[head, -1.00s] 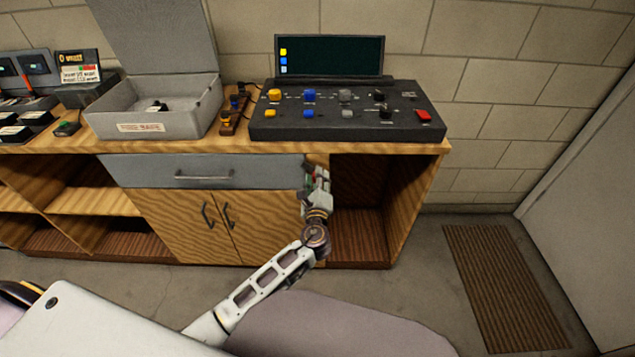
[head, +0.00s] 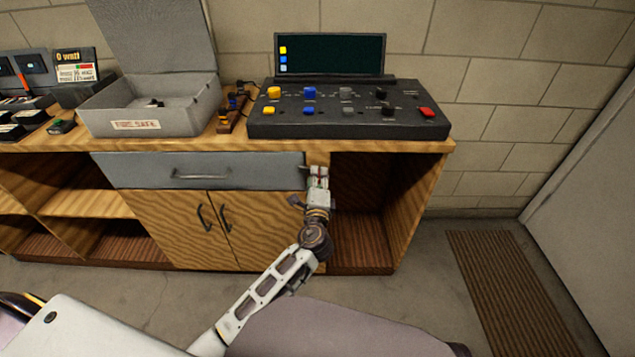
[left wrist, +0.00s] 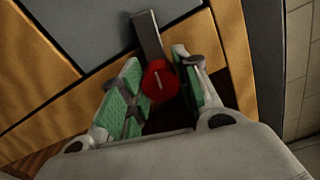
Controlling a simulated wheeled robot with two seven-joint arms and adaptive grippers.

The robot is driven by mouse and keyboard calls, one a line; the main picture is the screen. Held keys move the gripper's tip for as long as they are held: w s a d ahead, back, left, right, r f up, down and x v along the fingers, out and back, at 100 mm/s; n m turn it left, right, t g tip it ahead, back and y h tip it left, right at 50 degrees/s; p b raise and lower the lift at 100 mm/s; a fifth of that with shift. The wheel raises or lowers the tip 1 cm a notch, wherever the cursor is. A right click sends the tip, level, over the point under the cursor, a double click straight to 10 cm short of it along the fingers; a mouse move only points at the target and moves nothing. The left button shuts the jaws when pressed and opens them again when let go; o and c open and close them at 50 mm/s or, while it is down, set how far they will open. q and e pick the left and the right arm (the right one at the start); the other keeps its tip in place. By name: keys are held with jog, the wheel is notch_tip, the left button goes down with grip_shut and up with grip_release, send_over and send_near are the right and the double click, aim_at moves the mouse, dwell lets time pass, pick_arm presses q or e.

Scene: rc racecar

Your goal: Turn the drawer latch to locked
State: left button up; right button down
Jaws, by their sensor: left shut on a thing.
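The grey drawer (head: 140,171) with its bar handle is closed in the cabinet under the counter. At its right end, the left wrist view shows the latch, a red round knob (left wrist: 160,82) with a pale line, beside a grey metal bar (left wrist: 147,35). The bar slants up from the knob toward the drawer front (left wrist: 85,25). My left gripper (head: 318,170) is at the wooden post right of the drawer. In the left wrist view its green-padded fingers (left wrist: 160,88) are shut on the red knob. My gripper hides the knob in the head view. My right gripper is out of view.
A black control panel (head: 350,128) with coloured knobs and a screen stands on the counter above. An open grey box (head: 150,110) is to its left. Cabinet doors (head: 180,230) are below the drawer. An open compartment (head: 360,210) is right of my gripper.

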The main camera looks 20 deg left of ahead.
pick_arm(q)
jog(key=n+b, duration=0.2)
jog(key=shift+f+n, duration=0.1)
jog(key=shift+n, duration=0.2)
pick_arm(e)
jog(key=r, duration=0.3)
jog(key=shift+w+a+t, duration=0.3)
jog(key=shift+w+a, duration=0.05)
pick_arm(q)
jog(key=o, duration=1)
